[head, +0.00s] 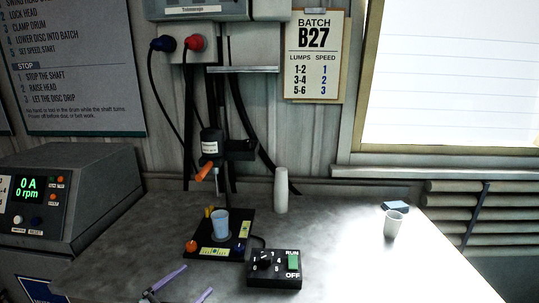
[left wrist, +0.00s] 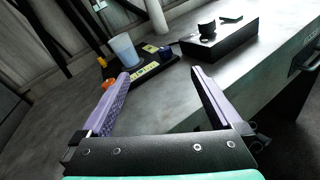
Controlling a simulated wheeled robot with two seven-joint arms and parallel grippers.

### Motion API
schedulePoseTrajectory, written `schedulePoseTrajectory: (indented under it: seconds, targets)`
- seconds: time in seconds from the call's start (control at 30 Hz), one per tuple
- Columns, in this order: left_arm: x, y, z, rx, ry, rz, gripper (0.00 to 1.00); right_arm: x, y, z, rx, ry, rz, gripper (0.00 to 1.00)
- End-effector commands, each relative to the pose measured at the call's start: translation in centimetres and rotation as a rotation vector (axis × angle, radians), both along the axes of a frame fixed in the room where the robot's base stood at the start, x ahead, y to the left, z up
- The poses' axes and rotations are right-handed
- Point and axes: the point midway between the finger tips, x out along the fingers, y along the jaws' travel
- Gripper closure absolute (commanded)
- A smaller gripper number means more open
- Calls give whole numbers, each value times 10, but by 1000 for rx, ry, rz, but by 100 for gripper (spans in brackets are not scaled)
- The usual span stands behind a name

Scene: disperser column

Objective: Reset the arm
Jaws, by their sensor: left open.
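My left gripper (head: 178,292) is at the bottom of the head view, at the front of the bench. Its two purple fingers are spread wide. In the left wrist view the left gripper (left wrist: 160,95) is open with nothing between its fingers. Beyond it stands a light blue cup (head: 220,223) on the black base of the disperser (head: 237,237). The cup also shows in the left wrist view (left wrist: 125,51). The gripper is apart from the cup and from the control box (head: 274,268). My right gripper is in neither view.
The disperser head (head: 211,143) with an orange handle hangs above the cup. A white cup (head: 394,224) stands at the right, near a small dark block (head: 396,206). A white cylinder (head: 281,190) stands at the back. A grey meter unit (head: 60,205) is at the left. The right bench is mostly clear.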

Motion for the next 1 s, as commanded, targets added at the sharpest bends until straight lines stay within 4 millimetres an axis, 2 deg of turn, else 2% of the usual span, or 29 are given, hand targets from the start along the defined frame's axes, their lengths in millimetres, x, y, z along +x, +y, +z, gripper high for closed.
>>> schedulePoseTrajectory:
  seconds: [0.27, 0.47, 0.6, 0.7, 0.83, 1.0]
  targets:
    - [-30, -19, -39, 497, -63, -159, 2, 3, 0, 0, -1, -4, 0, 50]
    - [-70, -24, -79, 1033, -149, -410, 2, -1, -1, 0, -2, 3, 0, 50]
    - [-108, -17, -106, 1451, -236, -696, 2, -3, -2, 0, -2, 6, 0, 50]
    - [-136, -6, -119, 1700, -300, -930, 2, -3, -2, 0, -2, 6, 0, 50]
    - [-169, 10, -128, 1927, -377, -1233, 2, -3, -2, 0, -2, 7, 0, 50]
    - [-209, 32, -129, 2095, -470, -1625, 2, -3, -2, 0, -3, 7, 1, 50]
